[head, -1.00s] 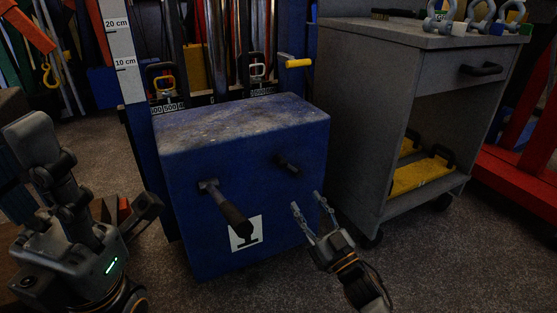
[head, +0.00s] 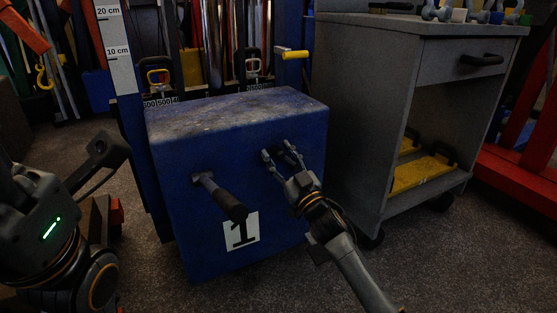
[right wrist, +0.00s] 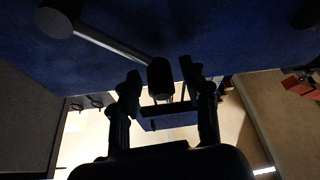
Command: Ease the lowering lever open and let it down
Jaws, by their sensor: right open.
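The blue jack housing (head: 180,160) stands on the floor in the head view. A longer dark-gripped lever (head: 222,198) sticks out of its front at left. My right gripper (head: 280,155) is open at the right of the front face, over the place of the short dark lowering lever, which it hides in the head view. In the right wrist view a dark lever grip (right wrist: 160,75) on a thin shaft lies between the open fingers (right wrist: 160,95), with no clear contact visible. Part of my left arm shows at lower left; its fingers are not seen.
A grey trolley (head: 375,100) with an open lower shelf stands close to the right of the housing. A yellow-gripped handle (head: 295,54) juts out above the housing. A white height scale (head: 119,60) stands behind at left. Carpet in front is clear.

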